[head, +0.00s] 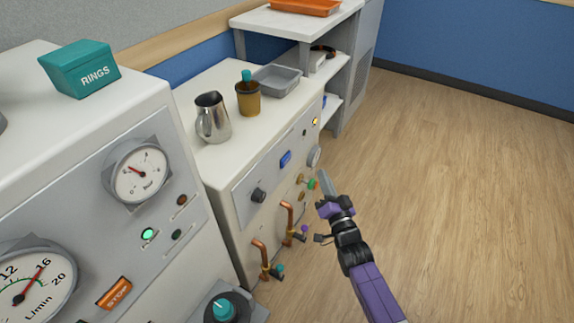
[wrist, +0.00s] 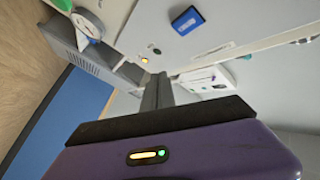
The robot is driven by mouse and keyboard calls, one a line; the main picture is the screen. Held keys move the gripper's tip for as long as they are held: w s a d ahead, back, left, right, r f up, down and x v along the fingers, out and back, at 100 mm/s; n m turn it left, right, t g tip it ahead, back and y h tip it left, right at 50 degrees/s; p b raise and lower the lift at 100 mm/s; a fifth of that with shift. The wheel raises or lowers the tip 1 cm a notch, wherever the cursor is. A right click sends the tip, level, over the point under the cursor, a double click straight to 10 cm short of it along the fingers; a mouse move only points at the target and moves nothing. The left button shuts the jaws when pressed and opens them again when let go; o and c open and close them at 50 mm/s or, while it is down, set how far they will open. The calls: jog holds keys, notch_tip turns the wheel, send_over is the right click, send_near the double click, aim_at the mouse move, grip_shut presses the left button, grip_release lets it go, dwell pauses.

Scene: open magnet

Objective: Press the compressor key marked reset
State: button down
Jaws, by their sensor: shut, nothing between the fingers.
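A blue rectangular key (head: 286,159) sits on the grey front panel of the middle white cabinet (head: 225,192). The blue key also shows in the wrist view (wrist: 187,20), near the top, with pale lettering too small to read surely. My gripper (head: 325,181) is in front of that panel, to the right of the blue key and apart from it. Its fingers are shut and empty; in the wrist view they (wrist: 157,92) point up, below the blue key. An orange key marked STOP (head: 114,294) is on the nearer left cabinet.
Copper pipes (head: 287,218) with valves and a green knob (head: 311,184) stick out of the panel near my gripper. A black knob (head: 258,195) is left of the blue key. Floor at right is clear.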

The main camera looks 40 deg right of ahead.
send_near(290, 155)
jog(key=shift+s+d+x, duration=0.1)
jog(key=shift+d+x, duration=0.05)
jog(key=shift+x, duration=0.65)
jog(key=shift+s+d+x, duration=0.1)
jog(key=shift+d+x, duration=0.1)
jog(key=shift+x, duration=0.55)
jog(key=shift+d+x, duration=0.15)
jog(key=shift+x, duration=0.65)
jog(key=shift+w+f, duration=0.1)
dwell(0.5)
jog(key=shift+w+a+b, duration=0.15)
jog(key=shift+w+b, duration=0.15)
jog(key=shift+w, duration=0.05)
jog(key=shift+w+a, duration=0.15)
jog(key=shift+w, duration=0.2)
dwell(0.9)
jog(key=shift+s, duration=0.1)
jog(key=shift+s+d, duration=0.25)
jog(key=shift+s, duration=0.45)
